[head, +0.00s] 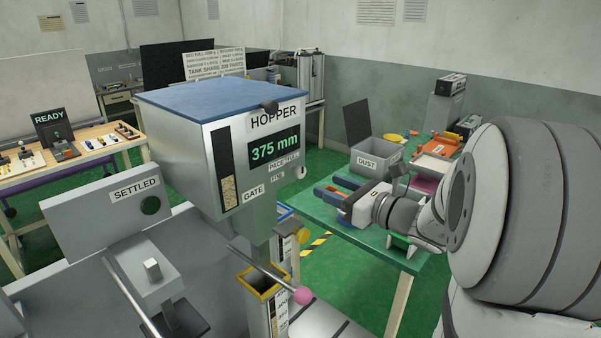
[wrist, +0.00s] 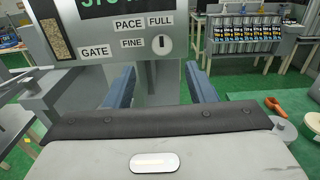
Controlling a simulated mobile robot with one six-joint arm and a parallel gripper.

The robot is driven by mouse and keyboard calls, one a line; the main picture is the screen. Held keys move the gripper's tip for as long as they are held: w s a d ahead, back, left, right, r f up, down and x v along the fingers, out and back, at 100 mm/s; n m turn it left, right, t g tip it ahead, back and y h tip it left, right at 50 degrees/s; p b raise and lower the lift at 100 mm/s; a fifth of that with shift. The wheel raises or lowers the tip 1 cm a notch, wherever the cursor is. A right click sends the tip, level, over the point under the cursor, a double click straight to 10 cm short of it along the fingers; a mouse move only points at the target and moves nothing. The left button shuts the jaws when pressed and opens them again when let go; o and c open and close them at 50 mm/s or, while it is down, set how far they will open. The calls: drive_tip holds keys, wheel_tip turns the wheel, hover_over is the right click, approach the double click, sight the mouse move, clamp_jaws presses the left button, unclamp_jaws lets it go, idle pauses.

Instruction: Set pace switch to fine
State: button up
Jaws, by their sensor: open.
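The pace switch (wrist: 162,45) is a small round white knob with a dark upright mark, on the hopper's grey front panel in the wrist view. The FULL label is straight above it, the FINE label to its left, and PACE above left. The mark stands upright, in line with FULL. In the head view the knob (head: 301,172) shows at the hopper's right edge. My gripper (wrist: 160,76) is open and empty, its two blue fingers apart on either side below the switch, not touching it. In the head view my gripper (head: 329,186) points left toward the hopper (head: 225,120).
The hopper display reads 375 mm. A GATE label is left of FINE. A rod with a pink ball (head: 303,296) sticks out below the hopper, above a yellow-rimmed column (head: 262,282). A green table (head: 375,245) with a DUST bin (head: 377,155) lies beneath and behind my gripper.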

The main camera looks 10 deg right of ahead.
sight(302, 173)
drive_tip(key=p+x, duration=0.1)
drive_tip(key=x, duration=0.6)
drive_tip(key=shift+w+a+r, duration=0.1)
drive_tip(key=shift+w+r, duration=0.05)
drive_tip(key=shift+w, duration=0.2)
drive_tip(key=c, duration=1)
drive_tip(key=shift+o, duration=0.2)
